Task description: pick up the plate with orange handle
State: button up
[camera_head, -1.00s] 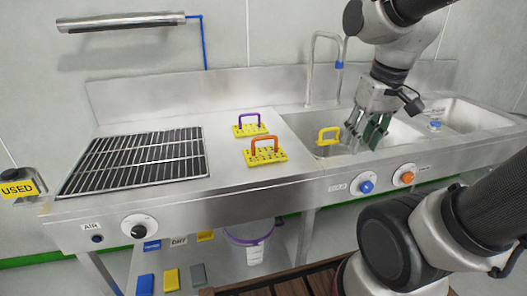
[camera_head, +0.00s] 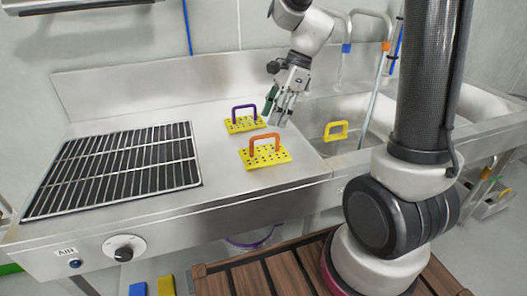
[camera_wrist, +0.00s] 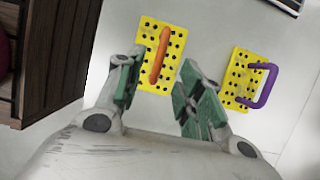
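The yellow perforated plate with the orange handle (camera_head: 265,155) lies flat on the steel counter, its handle upright. In the wrist view the same plate (camera_wrist: 175,71) lies ahead of my gripper, with the orange handle between the lines of the two fingers. My gripper (camera_head: 280,115) is above the counter, behind and right of this plate, apart from it. In the wrist view my gripper (camera_wrist: 155,92) has its green-padded fingers spread, with nothing held between them. A similar plate with a purple handle (camera_head: 243,122) lies just behind; it shows at right in the wrist view (camera_wrist: 240,80).
A black grate (camera_head: 115,168) covers the counter's left part. A tap and hoses rise behind the sink. A brown slatted wooden surface (camera_head: 270,272) lies in front.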

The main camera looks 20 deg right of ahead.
aim_at(265, 136)
jog(key=x, duration=0.7)
jog(key=shift+a+f, duration=0.2)
grip_shut()
